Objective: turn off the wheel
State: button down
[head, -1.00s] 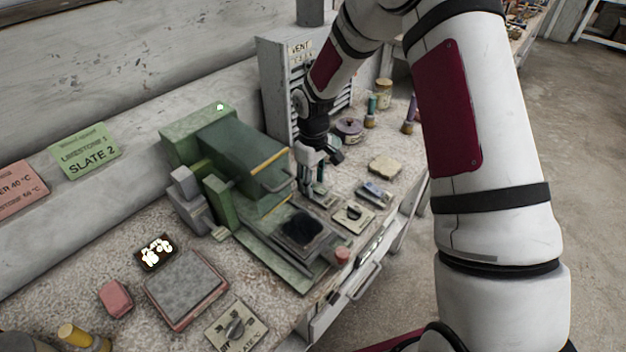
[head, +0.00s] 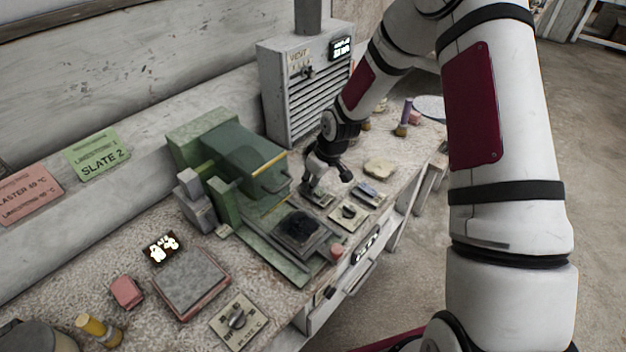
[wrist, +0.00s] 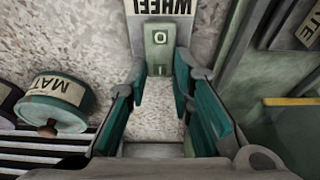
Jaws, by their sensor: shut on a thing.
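The wheel switch (wrist: 160,50) is a small grey-green block marked O and I, with a plate reading WHEEL (wrist: 160,6) at the top of the wrist view, upside down. My gripper (wrist: 162,80) has its teal fingers on either side of the switch block, shut on it. In the head view my gripper (head: 313,186) is low over the bench, at the small switch plate (head: 321,199) right of the green machine (head: 240,155). The fingertips and the switch face are too small to make out there.
A plate with a dark knob (head: 349,213) lies just in front of my gripper. A grey vent cabinet (head: 297,100) stands behind. A lidded MA... tin (wrist: 57,103) shows in the wrist view.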

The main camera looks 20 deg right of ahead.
dwell(0.4)
jog(key=c, duration=1.4)
grip_release()
jog(key=v, duration=1.2)
jog(key=shift+s, duration=0.2)
